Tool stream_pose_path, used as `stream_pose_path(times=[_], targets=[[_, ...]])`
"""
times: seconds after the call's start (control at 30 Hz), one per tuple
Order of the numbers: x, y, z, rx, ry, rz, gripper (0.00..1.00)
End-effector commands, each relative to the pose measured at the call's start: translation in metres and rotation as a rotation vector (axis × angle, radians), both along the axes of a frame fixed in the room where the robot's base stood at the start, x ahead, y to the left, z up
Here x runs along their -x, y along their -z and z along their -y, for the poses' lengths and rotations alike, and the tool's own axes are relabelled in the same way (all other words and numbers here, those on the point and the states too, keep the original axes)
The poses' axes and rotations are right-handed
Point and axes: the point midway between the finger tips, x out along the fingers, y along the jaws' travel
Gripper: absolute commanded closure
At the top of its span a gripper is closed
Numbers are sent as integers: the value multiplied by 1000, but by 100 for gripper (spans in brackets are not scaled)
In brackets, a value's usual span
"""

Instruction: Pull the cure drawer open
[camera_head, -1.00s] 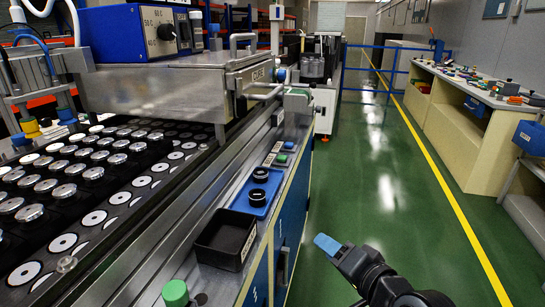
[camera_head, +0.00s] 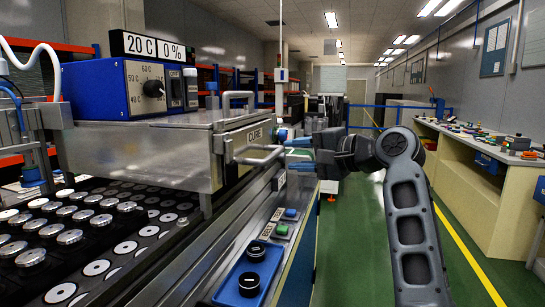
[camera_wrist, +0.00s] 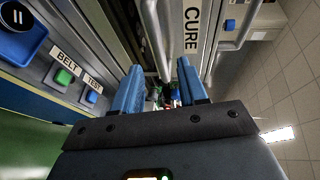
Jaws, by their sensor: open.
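The cure drawer (camera_head: 230,160) is a steel box front with a CURE label, under the oven's blue control unit; it appears shut. Its bar handle (camera_head: 262,155) sticks out towards my gripper (camera_head: 292,154). My gripper is open, with two blue fingers, just right of the handle in the head view. In the wrist view the handle (camera_wrist: 156,35) runs ahead, lined up with the gap of my gripper (camera_wrist: 158,75), and the CURE label (camera_wrist: 192,28) is to its right. I cannot tell whether the fingers touch the handle.
A second handle (camera_head: 237,100) sits on top of the oven. Below are BELT and TEST buttons (camera_head: 282,229) and a blue tray (camera_head: 235,285) with black rings. A conveyor (camera_head: 120,215) with discs lies left. The green aisle (camera_head: 350,260) on the right is clear.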

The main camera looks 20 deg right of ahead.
Motion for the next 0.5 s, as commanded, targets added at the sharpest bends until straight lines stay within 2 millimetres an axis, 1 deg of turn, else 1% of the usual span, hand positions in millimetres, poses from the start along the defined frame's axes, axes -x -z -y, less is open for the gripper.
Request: stream_pose_path(times=[0.3, 0.5], targets=[[-39, 9, -25, 2, -1, 0, 58], [-57, 13, -35, 1, 0, 1, 58]])
